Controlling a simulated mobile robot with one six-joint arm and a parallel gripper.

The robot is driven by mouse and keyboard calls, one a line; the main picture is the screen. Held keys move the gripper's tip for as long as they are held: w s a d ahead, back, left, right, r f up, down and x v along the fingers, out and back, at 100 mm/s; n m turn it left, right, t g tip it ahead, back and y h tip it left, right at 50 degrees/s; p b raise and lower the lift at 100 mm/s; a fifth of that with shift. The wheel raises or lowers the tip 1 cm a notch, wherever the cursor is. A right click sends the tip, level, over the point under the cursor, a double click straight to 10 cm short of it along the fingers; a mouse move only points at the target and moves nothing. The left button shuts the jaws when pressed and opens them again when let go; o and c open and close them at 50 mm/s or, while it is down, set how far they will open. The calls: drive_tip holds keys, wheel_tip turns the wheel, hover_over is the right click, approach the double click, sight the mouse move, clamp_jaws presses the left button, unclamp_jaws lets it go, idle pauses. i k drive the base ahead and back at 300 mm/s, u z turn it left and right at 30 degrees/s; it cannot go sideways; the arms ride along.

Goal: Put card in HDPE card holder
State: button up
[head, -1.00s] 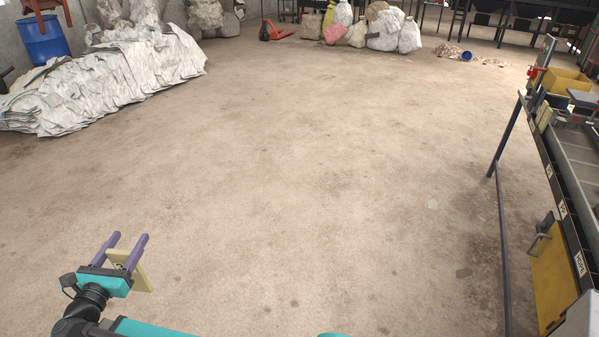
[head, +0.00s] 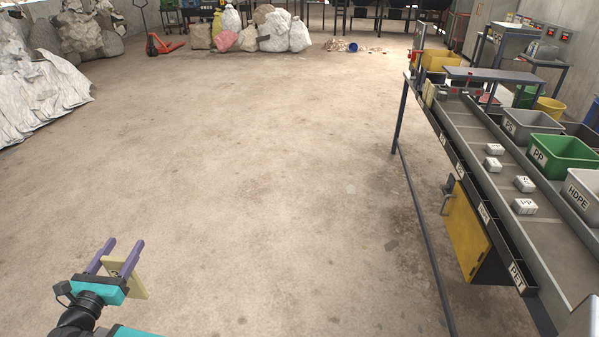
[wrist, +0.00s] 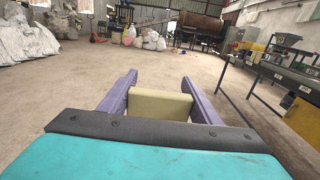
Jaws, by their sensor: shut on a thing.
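My gripper (head: 123,243) is at the lower left of the head view, its purple fingers shut on a cream card (head: 137,284). The wrist view shows the card (wrist: 158,105) between the two fingers, with open floor beyond it. A row of black card holders (head: 470,195) with white labels runs along the near edge of the sorting bench at the right. The nearest label reads PET (head: 517,277); the other labels are too small to read surely, so I cannot tell which holder is HDPE. My gripper is well left of the holders and apart from them.
On the bench stand a grey bin marked HDPE (head: 583,197) and a green PP bin (head: 562,152). Several white blocks (head: 524,206) lie on the belt. A yellow panel (head: 469,232) and a dark rail (head: 420,230) are below the bench edge. The middle floor is clear.

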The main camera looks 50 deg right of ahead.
sight(487, 218)
drive_tip(key=u, duration=0.1)
drive_tip(key=k, duration=0.15)
drive_tip(key=z, duration=1.45)
drive_tip(key=k, duration=0.65)
drive_tip(key=u, duration=0.25)
drive_tip(key=i, duration=1.65)
drive_tip(key=z, duration=0.25)
